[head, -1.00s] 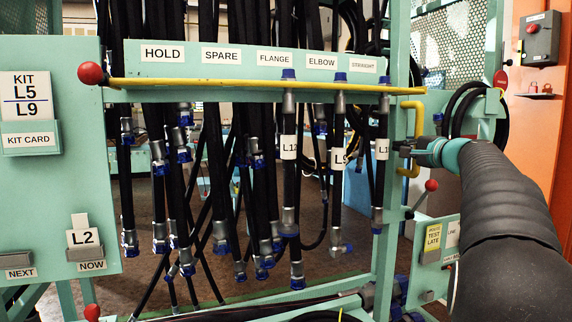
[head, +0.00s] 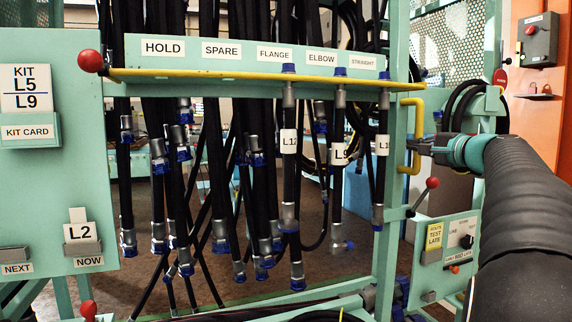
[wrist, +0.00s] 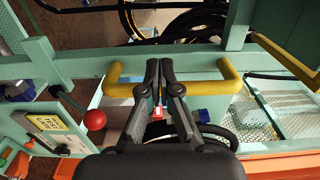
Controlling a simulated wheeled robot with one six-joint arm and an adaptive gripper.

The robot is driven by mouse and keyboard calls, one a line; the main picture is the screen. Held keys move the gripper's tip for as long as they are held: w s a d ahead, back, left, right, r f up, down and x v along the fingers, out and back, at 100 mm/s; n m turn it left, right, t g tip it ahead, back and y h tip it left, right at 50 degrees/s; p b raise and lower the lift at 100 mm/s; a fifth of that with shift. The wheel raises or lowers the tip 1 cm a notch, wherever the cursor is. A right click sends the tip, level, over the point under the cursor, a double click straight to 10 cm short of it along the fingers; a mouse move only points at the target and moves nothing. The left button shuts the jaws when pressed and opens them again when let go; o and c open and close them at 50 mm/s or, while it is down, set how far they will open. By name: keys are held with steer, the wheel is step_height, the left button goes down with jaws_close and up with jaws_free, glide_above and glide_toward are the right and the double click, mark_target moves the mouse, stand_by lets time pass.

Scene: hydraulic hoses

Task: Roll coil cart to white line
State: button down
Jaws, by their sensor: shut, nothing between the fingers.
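My gripper (head: 412,145) is at the yellow U-shaped handle (head: 417,110) on the green post of the hose rack. In the wrist view, my gripper's fingers (wrist: 160,66) are together and cross in front of the same handle (wrist: 205,88), with nothing between them. I cannot tell whether they touch it. A coil of black hose (head: 500,112) hangs at the right behind the handle, and it also shows below the handle in the wrist view (wrist: 215,135). Which frame belongs to the coil cart is unclear. No white line shows.
A red-knobbed lever (head: 432,184) and a green control panel (head: 445,255) stand close below my gripper. Hanging hoses (head: 290,180) fill the rack to the left. A yellow bar (head: 250,78) runs across it. An orange cabinet (head: 540,100) stands at the far right.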

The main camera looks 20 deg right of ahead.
steer(key=shift+s+d+b, duration=0.15)
steer(key=shift+s+b, duration=0.65)
steer(key=shift+s, duration=1.55)
